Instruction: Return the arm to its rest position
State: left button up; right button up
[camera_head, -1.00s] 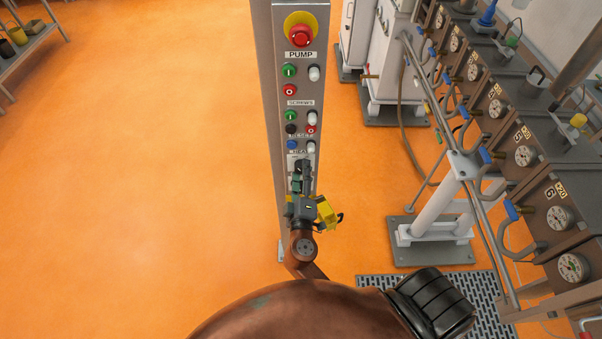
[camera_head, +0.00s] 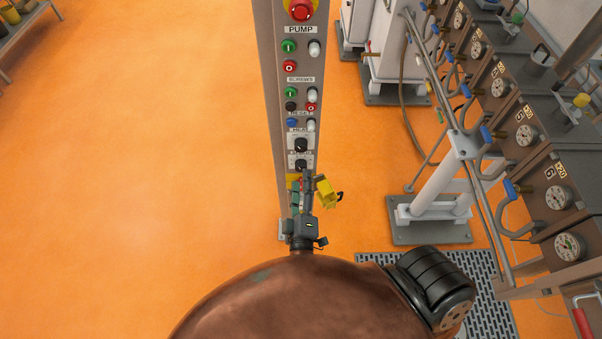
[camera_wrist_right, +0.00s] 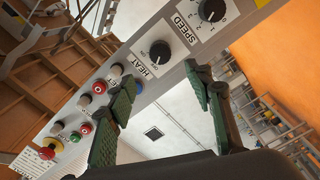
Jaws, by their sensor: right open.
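My right gripper (camera_head: 303,190) is in front of the lower part of the control panel (camera_head: 284,60), just below its two black knobs. In the right wrist view its two green-padded fingers (camera_wrist_right: 160,82) stand apart with nothing between them. Beyond the fingertips are the HEAT knob (camera_wrist_right: 160,52) and the SPEED knob (camera_wrist_right: 211,10); the gripper appears clear of both. A yellow part (camera_head: 327,193) shows beside the gripper in the head view. My left gripper is not in view.
The panel carries a red stop button (camera_head: 300,9) and several coloured buttons. A row of machine units with gauges (camera_head: 559,198) and a pipe rail stand at the right. A white pedestal (camera_head: 432,195) stands near them. The orange floor (camera_head: 140,190) at the left is clear.

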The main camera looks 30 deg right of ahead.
dwell(0.6)
notch_tip(320, 180, down, 20)
jog(key=w+a+n+g+y, duration=0.2)
jog(key=g+y, duration=0.1)
jog(key=y, duration=0.1)
jog(key=s+d+f+g+y, duration=0.1)
jog(key=s+f+g, duration=0.15)
jog(key=f, duration=0.95)
jog(key=s+d+f+g+y, duration=0.15)
jog(key=s+f, duration=0.25)
jog(key=f, duration=0.7)
jog(key=s+d+f+m+g+y, duration=0.25)
jog(key=s+f+g, duration=0.25)
jog(key=s+f, duration=1.2)
jog(key=s+d+f+m+g, duration=0.1)
jog(key=s+f, duration=0.3)
jog(key=s, duration=0.4)
jog(key=s+d+f+m+g, duration=0.1)
jog(key=s+d+f+m, duration=0.2)
jog(key=s, duration=0.6)
jog(key=shift+d+f+m, duration=0.35)
jog(key=shift+d+f, duration=0.4)
jog(key=shift+f, duration=0.15)
